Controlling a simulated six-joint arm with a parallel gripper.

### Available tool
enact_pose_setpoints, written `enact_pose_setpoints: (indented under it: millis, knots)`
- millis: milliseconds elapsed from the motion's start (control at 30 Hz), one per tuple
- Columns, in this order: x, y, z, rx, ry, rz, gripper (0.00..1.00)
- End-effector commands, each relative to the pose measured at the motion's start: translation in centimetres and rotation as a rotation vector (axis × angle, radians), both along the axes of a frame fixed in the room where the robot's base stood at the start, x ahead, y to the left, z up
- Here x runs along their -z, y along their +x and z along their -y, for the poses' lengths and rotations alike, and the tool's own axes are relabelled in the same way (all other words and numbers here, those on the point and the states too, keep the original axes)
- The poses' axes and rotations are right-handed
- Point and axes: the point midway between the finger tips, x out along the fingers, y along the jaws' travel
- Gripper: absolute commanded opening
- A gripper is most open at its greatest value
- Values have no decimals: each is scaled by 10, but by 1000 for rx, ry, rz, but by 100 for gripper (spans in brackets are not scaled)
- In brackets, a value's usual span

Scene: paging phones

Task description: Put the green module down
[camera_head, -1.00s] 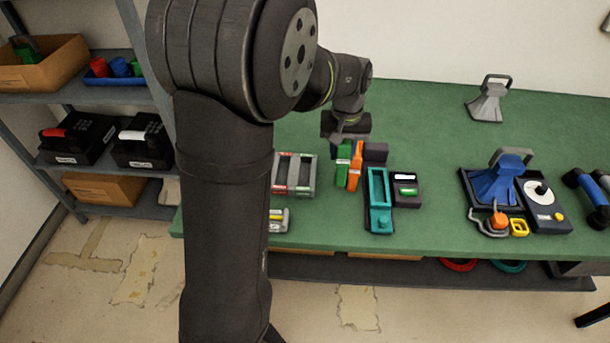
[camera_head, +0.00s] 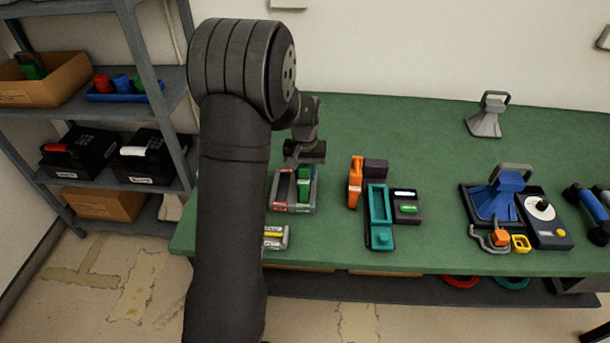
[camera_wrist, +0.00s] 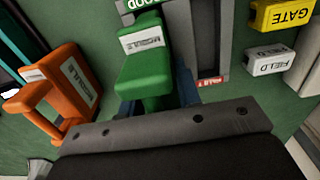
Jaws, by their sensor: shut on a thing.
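The green module (camera_head: 304,186) is in my gripper (camera_head: 304,162), upright at the right-hand, green-labelled lane of a grey two-lane tray (camera_head: 291,209). In the wrist view the green module (camera_wrist: 147,72) with its white label stands between the blue fingertips of my gripper (camera_wrist: 158,100), which is shut on it. The tray's grey wall (camera_wrist: 210,35) is beside it, with a green "GOOD" label at the top edge and a red label. I cannot tell whether the module's base touches the tray floor. The tray's left lane looks empty.
An orange module (camera_head: 355,182) stands right of the tray, beside a teal holder (camera_head: 379,215) and a dark box (camera_head: 406,206).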

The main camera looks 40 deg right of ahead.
Motion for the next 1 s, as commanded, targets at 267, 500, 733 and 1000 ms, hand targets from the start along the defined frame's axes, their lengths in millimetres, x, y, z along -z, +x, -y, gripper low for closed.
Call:
enact_pose_setpoints:
  millis: [267,500,733,1000]
  knots:
    - [13,0,0,0,-1,1,0]
    - [16,0,0,0,0,0,38]
    - [16,0,0,0,0,0,52]
    - [4,0,1,0,-2,2,52]
